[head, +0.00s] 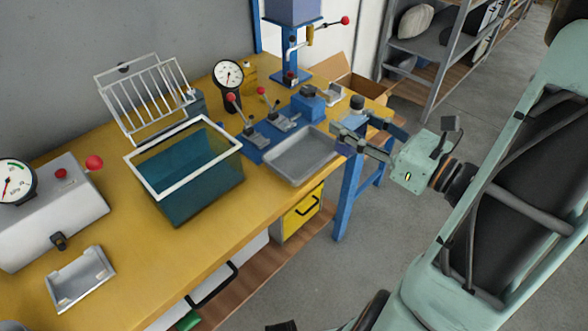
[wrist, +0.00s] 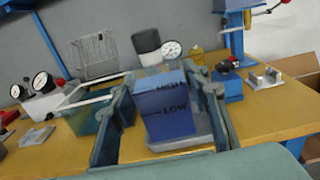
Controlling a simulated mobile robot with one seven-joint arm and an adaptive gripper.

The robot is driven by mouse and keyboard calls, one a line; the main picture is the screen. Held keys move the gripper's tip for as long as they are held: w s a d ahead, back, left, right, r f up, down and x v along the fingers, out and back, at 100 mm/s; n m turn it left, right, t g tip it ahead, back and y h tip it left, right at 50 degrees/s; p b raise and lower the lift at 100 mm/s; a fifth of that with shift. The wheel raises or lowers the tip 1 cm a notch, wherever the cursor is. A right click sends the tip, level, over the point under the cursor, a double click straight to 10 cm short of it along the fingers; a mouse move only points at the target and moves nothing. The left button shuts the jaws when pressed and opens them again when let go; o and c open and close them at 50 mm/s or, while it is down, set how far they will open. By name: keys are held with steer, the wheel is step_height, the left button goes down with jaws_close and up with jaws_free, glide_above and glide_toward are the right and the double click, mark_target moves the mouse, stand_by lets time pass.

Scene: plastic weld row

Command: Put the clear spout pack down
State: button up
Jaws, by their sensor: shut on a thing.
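The clear spout pack (wrist: 166,112) is between the two fingers of my gripper (wrist: 168,118) in the wrist view. It is see-through, with blue contents, HIGH and LOW marks and a dark and pale cap at its top. It looks nearly upright. In the head view my gripper (head: 362,134) is at the right end of the yellow bench, beside the grey tray. There the pack is mostly hidden, and only its dark cap (head: 357,102) shows clearly above the fingers. My gripper is shut on the pack.
The yellow bench (head: 205,255) holds a shallow grey tray (head: 300,158), blue toggle clamps (head: 268,142), a teal water tank (head: 190,180) with a white rim, a wire rack (head: 148,98) and a gauge box (head: 48,208). A blue press (head: 290,50) stands behind. Bare bench lies along the front edge.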

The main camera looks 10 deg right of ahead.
steer(key=shift+s, duration=0.1)
steer(key=shift+w+a+f, duration=0.15)
steer(key=shift+w+a, duration=0.05)
steer(key=shift+a, duration=0.1)
steer(key=w+a+f+b, duration=0.1)
steer(key=w+a+f, duration=0.1)
steer(key=w+f, duration=0.2)
steer(key=w+a+f+b, duration=0.1)
steer(key=w+a+f, duration=0.1)
steer(key=w+f, duration=0.1)
steer(key=w+a+f+b, duration=0.2)
steer(key=w+f, duration=0.2)
steer(key=shift+w+a+f, duration=0.3)
steer(key=shift+f, duration=0.5)
steer(key=shift+f, duration=0.2)
steer(key=o, duration=1.3)
